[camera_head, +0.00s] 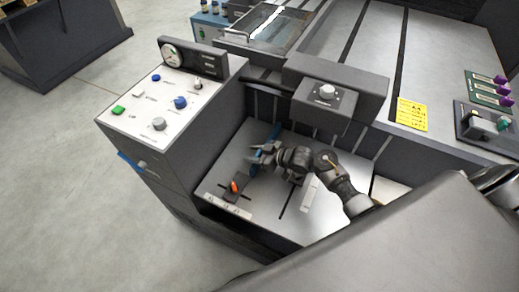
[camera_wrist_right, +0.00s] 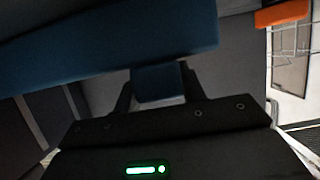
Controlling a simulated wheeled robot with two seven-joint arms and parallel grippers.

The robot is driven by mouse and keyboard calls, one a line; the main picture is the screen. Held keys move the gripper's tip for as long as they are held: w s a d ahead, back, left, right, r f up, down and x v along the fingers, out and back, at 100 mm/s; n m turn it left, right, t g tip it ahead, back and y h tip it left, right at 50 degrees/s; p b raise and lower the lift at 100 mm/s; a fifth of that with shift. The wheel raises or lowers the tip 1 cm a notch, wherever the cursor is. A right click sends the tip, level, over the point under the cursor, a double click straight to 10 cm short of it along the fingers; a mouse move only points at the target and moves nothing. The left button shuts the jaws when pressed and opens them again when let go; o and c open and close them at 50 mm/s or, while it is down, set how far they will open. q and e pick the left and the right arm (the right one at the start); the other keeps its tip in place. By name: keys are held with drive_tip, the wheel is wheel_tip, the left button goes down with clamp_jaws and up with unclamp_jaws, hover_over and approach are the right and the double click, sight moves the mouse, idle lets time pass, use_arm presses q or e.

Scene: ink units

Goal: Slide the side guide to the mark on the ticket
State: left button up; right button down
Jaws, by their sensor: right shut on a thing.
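The side guide appears as a blue bar (camera_head: 274,131) at the back of the metal feed table (camera_head: 224,167); my gripper and arm hide part of it. My right gripper (camera_head: 259,154) is at its near end. In the right wrist view the blue bar (camera_wrist_right: 105,40) crosses the upper left, and my right gripper (camera_wrist_right: 157,88) is shut on the small blue block below it. The yellow ticket (camera_head: 410,113) lies on the machine top at the right; its writing is too small to read. My left gripper is not in view.
A dark block with an orange lever (camera_head: 235,187) sits at the table's front left, beside a white scale strip (camera_head: 229,206). It also shows orange in the wrist view (camera_wrist_right: 282,13). A control panel (camera_head: 160,98) stands left; a grey housing with a knob (camera_head: 327,92) overhangs the back.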

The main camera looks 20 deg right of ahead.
drive_tip(key=c, duration=0.8)
unclamp_jaws()
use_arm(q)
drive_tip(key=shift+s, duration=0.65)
use_arm(e)
drive_tip(key=shift+s+d+r, duration=0.1)
drive_tip(key=shift+s+d, duration=0.05)
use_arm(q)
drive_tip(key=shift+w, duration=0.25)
use_arm(e)
drive_tip(key=v, duration=1)
drive_tip(key=shift+s+d, duration=0.1)
drive_tip(key=shift+s, duration=0.1)
